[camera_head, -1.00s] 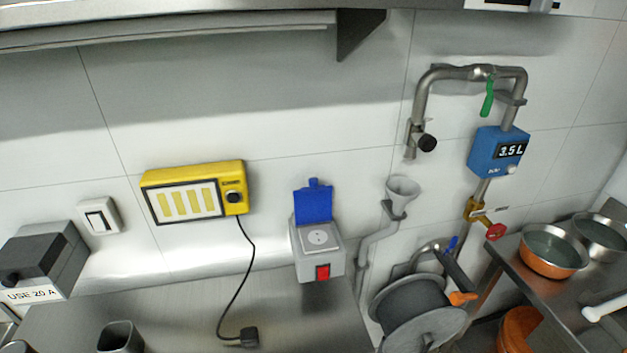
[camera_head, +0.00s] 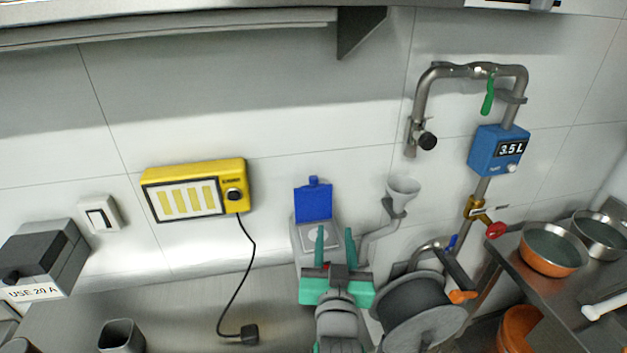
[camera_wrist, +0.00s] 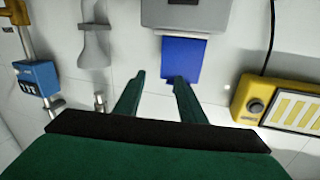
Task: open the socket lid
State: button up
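The socket box (camera_head: 304,258) is a grey box on the wall with a round socket face. Its blue lid (camera_head: 313,204) stands raised, hinged up above the socket face. The lid also shows in the wrist view (camera_wrist: 184,59), near my fingertips, with the grey box (camera_wrist: 186,14) at the top edge. My gripper (camera_head: 336,238) is in front of the box in the head view, its two green fingers apart with nothing between them. It also shows in the wrist view (camera_wrist: 158,78). My gripper hides the lower part of the box and its red switch. I cannot tell whether a finger touches the lid.
A yellow panel (camera_head: 181,202) with a knob hangs left of the box, its black cable and plug (camera_head: 249,334) lying on the counter. A funnel (camera_head: 403,188), pipe and hose reel (camera_head: 412,312) stand close on the right. The wall above the lid is clear.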

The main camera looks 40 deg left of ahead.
jog(key=n+y, duration=0.1)
jog(key=n, duration=0.1)
send_near(313, 182)
jog(key=shift+g+y, duration=0.3)
jog(key=shift+g, duration=0.2)
jog(key=x, duration=1)
jog(key=shift+w+r, duration=0.2)
jog(key=shift+w, duration=0.55)
grip_shut()
jog(key=shift+s+a, duration=0.1)
jog(key=shift+a, duration=0.05)
